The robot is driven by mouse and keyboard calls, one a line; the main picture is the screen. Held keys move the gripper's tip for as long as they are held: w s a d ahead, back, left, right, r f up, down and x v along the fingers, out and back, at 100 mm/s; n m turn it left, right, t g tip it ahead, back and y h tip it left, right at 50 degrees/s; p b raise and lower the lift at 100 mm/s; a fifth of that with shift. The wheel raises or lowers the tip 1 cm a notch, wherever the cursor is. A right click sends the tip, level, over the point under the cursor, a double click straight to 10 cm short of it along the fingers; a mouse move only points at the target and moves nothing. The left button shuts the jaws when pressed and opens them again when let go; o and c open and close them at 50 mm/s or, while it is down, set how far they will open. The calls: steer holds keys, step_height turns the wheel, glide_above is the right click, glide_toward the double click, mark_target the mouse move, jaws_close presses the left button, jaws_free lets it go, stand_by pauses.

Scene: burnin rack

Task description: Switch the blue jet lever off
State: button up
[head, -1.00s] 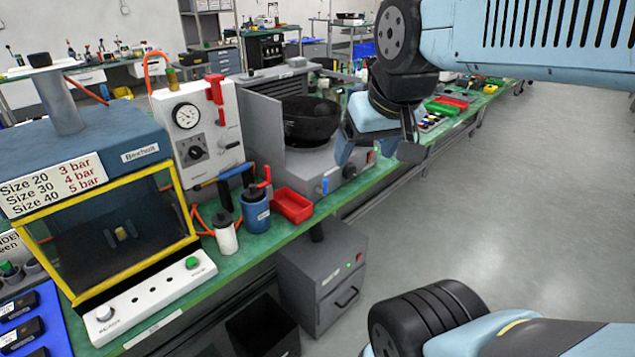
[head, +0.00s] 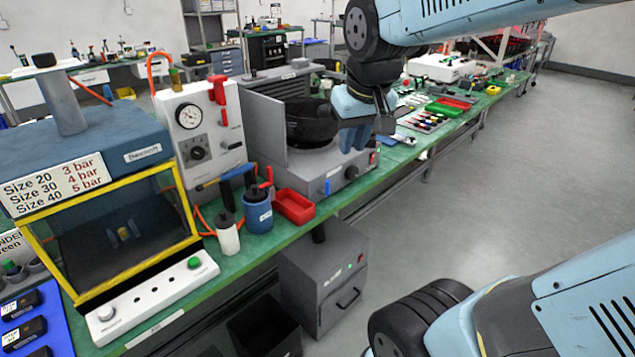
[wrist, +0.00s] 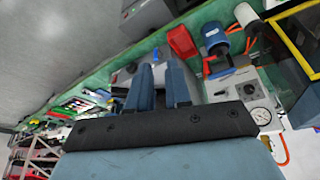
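A small blue lever (head: 327,187) sticks up on the front of a grey unit (head: 318,167), at its left end in the head view. I take it to be the blue jet lever. My gripper (head: 358,146) is above the right part of this unit, up and to the right of the lever and apart from it. In the wrist view my gripper (wrist: 161,66) has its two blue fingers apart, with nothing seen held between them.
A black bowl (head: 312,122) sits on the grey unit, close beside my gripper. A red tray (head: 294,206), a blue jar (head: 258,214) and a gauge panel (head: 200,135) stand to the left. The green bench (head: 395,157) runs on to the right; open floor lies in front.

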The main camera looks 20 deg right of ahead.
steer(key=w+f, duration=0.2)
steer(key=w, duration=0.1)
steer(key=w+a+f+g+h, duration=0.1)
steer(key=w+f, duration=0.1)
steer(key=w, duration=0.2)
steer(key=w+a+f+n+g, duration=0.1)
steer(key=w, duration=0.3)
steer(key=shift+a+f, duration=0.15)
steer(key=shift+f, duration=0.25)
jaws_close()
steer(key=w+a+f+n+g+h, duration=0.1)
steer(key=w+a+f+h, duration=0.2)
steer(key=w+f, duration=0.5)
steer(key=shift+w+a+f, duration=0.25)
steer(key=shift+w+a, duration=0.1)
steer(key=shift+a, duration=0.35)
